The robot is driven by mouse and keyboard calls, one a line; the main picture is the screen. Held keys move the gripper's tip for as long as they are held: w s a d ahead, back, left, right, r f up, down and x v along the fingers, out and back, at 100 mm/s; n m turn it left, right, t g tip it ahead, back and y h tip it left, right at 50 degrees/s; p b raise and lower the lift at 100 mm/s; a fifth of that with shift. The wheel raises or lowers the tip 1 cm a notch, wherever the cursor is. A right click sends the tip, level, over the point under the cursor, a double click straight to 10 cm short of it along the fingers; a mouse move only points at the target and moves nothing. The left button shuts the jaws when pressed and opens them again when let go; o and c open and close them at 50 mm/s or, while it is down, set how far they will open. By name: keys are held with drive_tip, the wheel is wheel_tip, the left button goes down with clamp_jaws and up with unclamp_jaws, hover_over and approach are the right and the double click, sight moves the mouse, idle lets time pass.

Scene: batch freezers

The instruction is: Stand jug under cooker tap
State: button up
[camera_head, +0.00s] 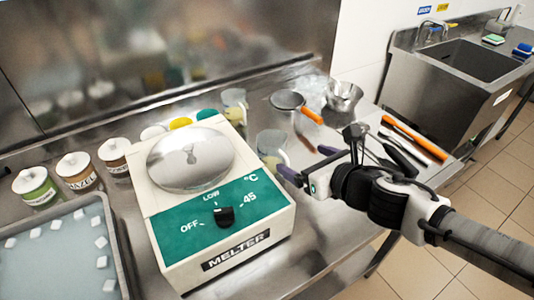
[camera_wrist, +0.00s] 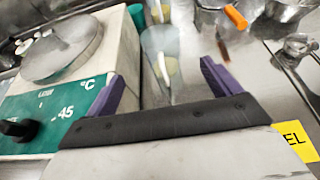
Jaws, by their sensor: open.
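A clear jug (camera_head: 272,142) with pale contents stands on the steel bench just right of the melter. It also shows in the wrist view (camera_wrist: 160,45), ahead of my fingers and between their lines. A second clear jug or beaker (camera_head: 234,98) stands behind the melter's back right corner. My gripper (camera_head: 308,163) is open and empty, with its purple fingers spread and pointing toward the nearer jug. In the wrist view the fingers (camera_wrist: 163,85) are apart, the left one close to the melter's side. I cannot make out a cooker or its tap.
The white and green melter (camera_head: 222,205) with a domed lid stands left of my gripper. A sieve (camera_head: 288,100), metal bowl (camera_head: 342,96) and tools (camera_head: 415,137) lie behind and right. Labelled tubs (camera_head: 76,170) and a tray (camera_head: 112,255) are left. A sink (camera_head: 470,60) stands far right.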

sight(280, 147)
drive_tip(key=p+x, duration=0.1)
drive_tip(key=x, duration=0.7)
drive_tip(key=shift+w+a, duration=0.1)
drive_tip(key=shift+w, duration=0.05)
drive_tip(key=w+a+p, duration=0.2)
drive_tip(key=w, duration=0.1)
drive_tip(key=shift+w+a+f, duration=0.2)
drive_tip(key=shift+a+f, duration=0.05)
drive_tip(key=shift+a, duration=0.05)
drive_tip(key=shift+w+a+f, duration=0.2)
drive_tip(key=shift+w+f, duration=0.1)
drive_tip(key=shift+w, duration=0.05)
drive_tip(key=shift+c, duration=0.2)
drive_tip(key=c, duration=1.4)
drive_tip(key=shift+r, duration=0.1)
